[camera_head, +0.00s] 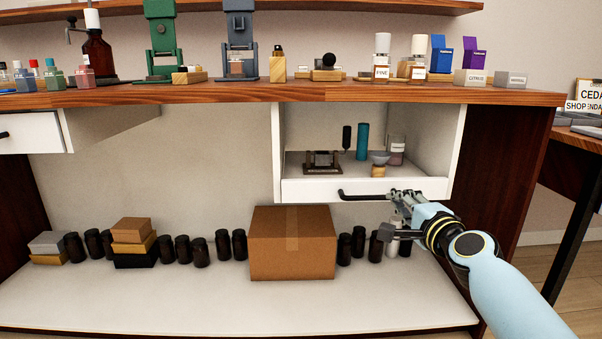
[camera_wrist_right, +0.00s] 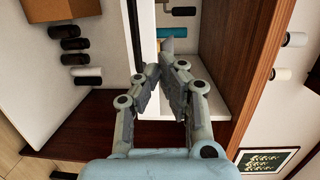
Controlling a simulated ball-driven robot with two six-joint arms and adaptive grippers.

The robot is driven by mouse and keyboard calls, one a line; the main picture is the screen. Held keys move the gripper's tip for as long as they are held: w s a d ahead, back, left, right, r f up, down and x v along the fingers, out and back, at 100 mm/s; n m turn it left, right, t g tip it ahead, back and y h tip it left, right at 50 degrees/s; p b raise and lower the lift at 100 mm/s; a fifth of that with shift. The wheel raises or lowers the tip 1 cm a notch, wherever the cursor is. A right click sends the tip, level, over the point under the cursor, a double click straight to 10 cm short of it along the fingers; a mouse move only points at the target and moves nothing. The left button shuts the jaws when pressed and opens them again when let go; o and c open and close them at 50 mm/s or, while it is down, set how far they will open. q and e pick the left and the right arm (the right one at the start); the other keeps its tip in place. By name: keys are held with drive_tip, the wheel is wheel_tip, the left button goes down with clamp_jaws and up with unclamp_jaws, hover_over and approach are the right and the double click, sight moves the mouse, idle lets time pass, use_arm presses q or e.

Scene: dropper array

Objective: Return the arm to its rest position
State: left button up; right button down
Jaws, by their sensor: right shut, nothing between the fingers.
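My right gripper (camera_head: 397,200) is shut and empty at the right end of the open white drawer (camera_head: 300,190), close to its black handle (camera_head: 362,195). I cannot tell whether it touches the drawer front. In the right wrist view the closed fingertips (camera_wrist_right: 167,72) point toward the drawer interior. My light blue right arm (camera_head: 510,290) reaches in from the lower right. The drawer holds a dark metal piece, a teal cylinder (camera_head: 362,141), a small bowl and a glass jar (camera_head: 396,150). My left gripper does not show.
A wooden tabletop (camera_head: 200,99) with bottles, presses and boxes lies above the drawer. A cardboard box (camera_head: 292,243) and several dark bottles stand on the white lower shelf (camera_head: 200,300). A dark wooden side panel (camera_head: 495,190) is right of the gripper. The shelf front is clear.

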drive_tip(key=s+d+f+n+g+h, duration=0.1)
drive_tip(key=s+f+n+g, duration=0.35)
drive_tip(key=s+f, duration=1.25)
drive_tip(key=s+d+f+n+g, duration=0.25)
drive_tip(key=s+f+g, duration=0.35)
drive_tip(key=s+f, duration=1.15)
use_arm(q)
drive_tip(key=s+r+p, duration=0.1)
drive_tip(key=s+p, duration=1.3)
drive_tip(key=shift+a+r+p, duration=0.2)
drive_tip(key=shift+p, duration=0.2)
use_arm(e)
drive_tip(key=s+d+n+g+h, duration=0.1)
drive_tip(key=s+d+n+g, duration=0.1)
drive_tip(key=s, duration=0.9)
drive_tip(key=s+d+n+g+h, duration=0.1)
drive_tip(key=s+n, duration=0.3)
drive_tip(key=s, duration=0.8)
drive_tip(key=s+d+n+g+h, duration=0.1)
drive_tip(key=s+d+n+g, duration=0.2)
drive_tip(key=s, duration=0.9)
drive_tip(key=shift+d+f, duration=0.4)
drive_tip(key=shift+f, duration=0.05)
